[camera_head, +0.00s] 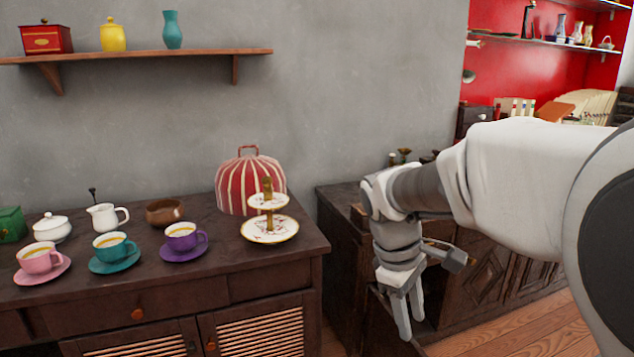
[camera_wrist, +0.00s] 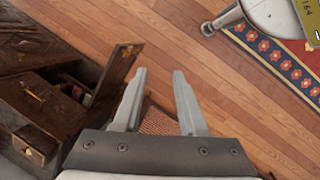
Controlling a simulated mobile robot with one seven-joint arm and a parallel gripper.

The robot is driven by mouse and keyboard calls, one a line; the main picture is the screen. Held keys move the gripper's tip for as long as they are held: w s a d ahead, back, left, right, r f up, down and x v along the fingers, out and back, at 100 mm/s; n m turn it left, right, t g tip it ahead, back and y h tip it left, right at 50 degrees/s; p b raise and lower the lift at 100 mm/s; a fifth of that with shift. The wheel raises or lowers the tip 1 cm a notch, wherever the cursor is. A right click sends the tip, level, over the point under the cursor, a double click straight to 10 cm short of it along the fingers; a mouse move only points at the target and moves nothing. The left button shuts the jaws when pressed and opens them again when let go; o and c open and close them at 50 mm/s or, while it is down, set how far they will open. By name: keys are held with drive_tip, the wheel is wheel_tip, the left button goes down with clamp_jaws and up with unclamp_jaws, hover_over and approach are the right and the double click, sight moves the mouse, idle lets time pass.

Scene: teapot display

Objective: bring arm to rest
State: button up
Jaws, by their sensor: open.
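My gripper (camera_head: 408,312) hangs pointing down at the right of the sideboard, in front of a second dark wooden cabinet (camera_head: 480,285). In the wrist view my gripper (camera_wrist: 158,80) has its two fingers apart with nothing between them. Beyond the fingers lie the wooden floor and a small patch of brownish woven material (camera_wrist: 158,122). My arm reaches in from the right side of the head view and hides part of the second cabinet.
The sideboard (camera_head: 130,300) holds pink (camera_head: 40,259), teal (camera_head: 114,245) and purple (camera_head: 184,237) cups, a striped cosy (camera_head: 250,182) and a tiered stand (camera_head: 270,229). A drawer (camera_wrist: 40,150) stands open near my gripper. Open floor (camera_wrist: 190,40) lies beyond.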

drive_tip(key=s+a+r+m+t+y, duration=0.1)
drive_tip(key=s+r+m+t+y, duration=0.15)
drive_tip(key=s+m, duration=0.4)
drive_tip(key=s+r+m+t+y, duration=0.1)
drive_tip(key=s+m+t, duration=0.2)
drive_tip(key=s, duration=0.6)
wheel_tip(320, 180, up, 29)
drive_tip(key=p, duration=2.8)
drive_tip(key=shift+w+f+p, duration=0.15)
drive_tip(key=shift+p, duration=0.15)
drive_tip(key=shift+a+h, duration=0.1)
drive_tip(key=shift+h, duration=0.15)
